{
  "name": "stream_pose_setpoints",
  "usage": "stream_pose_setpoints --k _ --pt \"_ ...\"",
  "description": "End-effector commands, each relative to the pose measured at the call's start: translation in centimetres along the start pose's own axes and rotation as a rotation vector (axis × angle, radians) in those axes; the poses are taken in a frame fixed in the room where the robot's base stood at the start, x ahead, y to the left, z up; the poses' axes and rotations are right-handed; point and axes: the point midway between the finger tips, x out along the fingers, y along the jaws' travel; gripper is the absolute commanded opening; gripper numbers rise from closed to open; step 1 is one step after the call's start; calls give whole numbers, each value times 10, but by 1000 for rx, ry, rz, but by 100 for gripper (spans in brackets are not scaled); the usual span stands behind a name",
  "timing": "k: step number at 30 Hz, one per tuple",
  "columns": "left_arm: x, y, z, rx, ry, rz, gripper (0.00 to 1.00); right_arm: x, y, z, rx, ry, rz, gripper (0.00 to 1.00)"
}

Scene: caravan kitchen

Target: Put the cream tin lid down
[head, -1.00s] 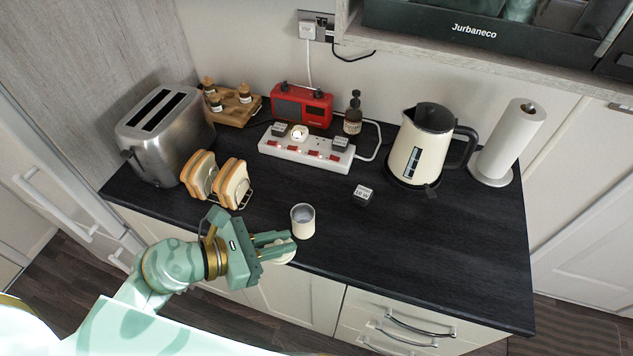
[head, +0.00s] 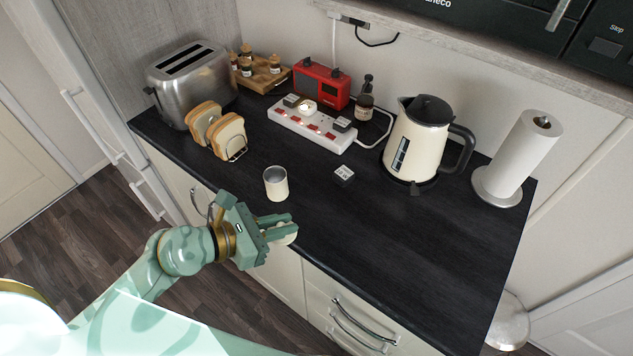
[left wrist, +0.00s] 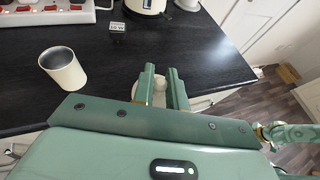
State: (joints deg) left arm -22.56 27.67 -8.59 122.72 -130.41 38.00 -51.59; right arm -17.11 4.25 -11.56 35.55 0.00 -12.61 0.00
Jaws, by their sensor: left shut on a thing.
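My left gripper (head: 283,228) is shut on the cream tin lid (head: 288,238), which it holds near the counter's front edge. In the left wrist view the lid (left wrist: 137,90) shows partly behind the two fingers, with its round knob between them. I cannot tell the lid's height above the counter. The open cream tin (head: 276,187) stands upright on the dark counter (head: 330,215), beyond the gripper and apart from the lid. In the left wrist view the tin (left wrist: 66,72) is left of the fingers. My right gripper is not in view.
A toast rack (head: 218,132), toaster (head: 190,82), white power strip (head: 310,128), small dark block (head: 344,174), kettle (head: 415,140) and paper towel roll (head: 520,155) stand farther back.

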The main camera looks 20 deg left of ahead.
Motion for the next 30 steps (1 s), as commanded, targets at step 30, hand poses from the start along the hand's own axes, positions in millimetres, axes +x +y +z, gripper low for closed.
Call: stream_pose_setpoints --k 30 --pt "148 48 -71 1 0 -1 0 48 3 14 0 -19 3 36"
